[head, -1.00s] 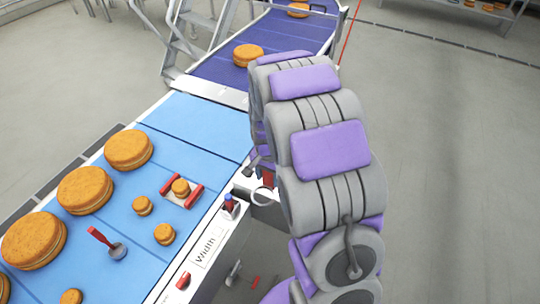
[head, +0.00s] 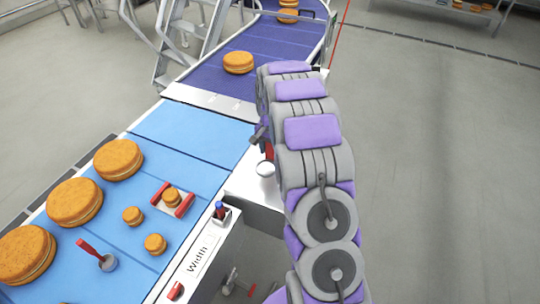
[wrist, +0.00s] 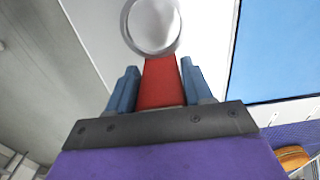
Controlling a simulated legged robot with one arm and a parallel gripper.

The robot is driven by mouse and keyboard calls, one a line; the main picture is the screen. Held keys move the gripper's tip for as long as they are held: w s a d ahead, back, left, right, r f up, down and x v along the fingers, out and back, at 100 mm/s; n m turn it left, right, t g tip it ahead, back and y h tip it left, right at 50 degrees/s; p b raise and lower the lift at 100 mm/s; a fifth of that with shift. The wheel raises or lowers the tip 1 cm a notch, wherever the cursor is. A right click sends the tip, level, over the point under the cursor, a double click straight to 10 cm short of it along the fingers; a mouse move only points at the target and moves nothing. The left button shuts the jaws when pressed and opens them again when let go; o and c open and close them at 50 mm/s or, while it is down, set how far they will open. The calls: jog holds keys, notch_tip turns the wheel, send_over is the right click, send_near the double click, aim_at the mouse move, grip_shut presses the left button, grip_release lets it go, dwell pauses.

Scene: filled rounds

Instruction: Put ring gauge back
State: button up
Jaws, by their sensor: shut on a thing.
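The ring gauge is a silvery ring on a flat red handle (wrist: 160,88). My gripper (wrist: 158,68) is shut on the red handle, with a blue-grey finger on each side, and the ring points away from the jaws. In the head view the ring (head: 265,169) hangs at the end of my arm, over or on a white ledge (head: 250,188) at the right side of the blue table. I cannot tell whether it touches the ledge. My arm hides most of my gripper (head: 263,145) in the head view.
The blue table (head: 190,135) holds several large and small orange rounds (head: 117,160), a red-handled tool (head: 100,255) and a red-barred gauge (head: 173,199). A small stand (head: 221,212) and a "Width" label (head: 198,260) are on its edge. A purple conveyor (head: 215,80) runs behind.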

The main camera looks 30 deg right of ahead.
aim_at(271, 155)
jog(key=shift+w+d+f, duration=0.1)
jog(key=shift+w+d, duration=0.05)
jog(key=shift+d, duration=0.15)
jog(key=f, duration=0.3)
jog(key=shift+a+f, duration=0.1)
jog(key=shift+a, duration=0.1)
jog(key=shift+a+f, duration=0.15)
jog(key=shift+a, duration=0.15)
jog(key=o, duration=1.1)
jog(key=shift+d+f, duration=0.1)
jog(key=shift+d, duration=0.35)
jog(key=shift+c, duration=0.2)
jog(key=shift+a, duration=0.15)
